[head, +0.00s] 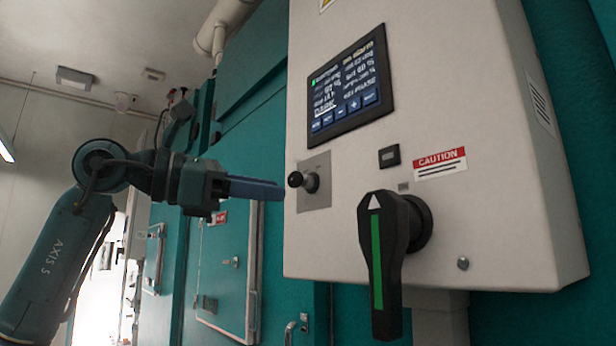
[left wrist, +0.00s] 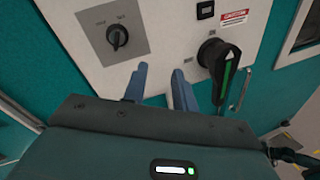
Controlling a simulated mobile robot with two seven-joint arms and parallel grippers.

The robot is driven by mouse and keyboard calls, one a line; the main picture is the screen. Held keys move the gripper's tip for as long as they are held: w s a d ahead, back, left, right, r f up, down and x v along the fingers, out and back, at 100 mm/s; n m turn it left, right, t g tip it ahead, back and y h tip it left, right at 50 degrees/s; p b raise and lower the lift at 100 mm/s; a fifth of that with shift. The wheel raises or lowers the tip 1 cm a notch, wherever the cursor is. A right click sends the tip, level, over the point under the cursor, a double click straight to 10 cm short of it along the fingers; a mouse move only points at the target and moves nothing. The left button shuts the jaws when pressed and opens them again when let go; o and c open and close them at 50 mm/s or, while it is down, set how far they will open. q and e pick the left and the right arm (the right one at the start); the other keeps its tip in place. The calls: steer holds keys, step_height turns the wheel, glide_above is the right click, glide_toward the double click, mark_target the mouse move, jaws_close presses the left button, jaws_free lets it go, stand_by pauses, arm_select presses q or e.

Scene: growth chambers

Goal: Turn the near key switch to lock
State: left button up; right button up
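The key switch is a small black knob (head: 310,182) on a square grey plate (head: 314,200), low on the white control box. In the left wrist view the knob (left wrist: 117,37) sits below two small printed words, too blurred to read surely. Its exact setting is hard to tell. My left gripper (head: 282,190) has its blue fingers pointing toward the box, close to the knob in the head view. In the left wrist view the fingers (left wrist: 160,78) are apart with nothing between them, below and right of the knob. My right gripper is not in view.
A large black rotary handle (head: 385,262) with a green stripe sticks out right of the knob and hangs down. A display (head: 350,88) sits above. The white box (head: 470,230) is mounted before teal chamber walls (head: 235,120). A hatch door (head: 225,270) is behind my arm.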

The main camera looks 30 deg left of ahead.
mark_target(289, 176)
arm_select(q)
steer(key=s+a+r+n+t+y, duration=0.2)
steer(key=s+a+r+t+y, duration=0.1)
steer(key=a+r+y, duration=0.15)
steer(key=shift+h, duration=0.45)
steer(key=x, duration=0.4)
steer(key=p+x, duration=0.1)
steer(key=x, duration=0.3)
steer(key=f+x, duration=0.1)
steer(key=x, duration=0.3)
steer(key=shift+w+a+p, duration=0.1)
steer(key=shift+w+p, duration=0.2)
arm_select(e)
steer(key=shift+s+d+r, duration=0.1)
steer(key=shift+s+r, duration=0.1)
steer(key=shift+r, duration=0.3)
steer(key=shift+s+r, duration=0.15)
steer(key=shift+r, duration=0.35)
arm_select(q)
steer(key=shift+c, duration=0.3)
jaws_close()
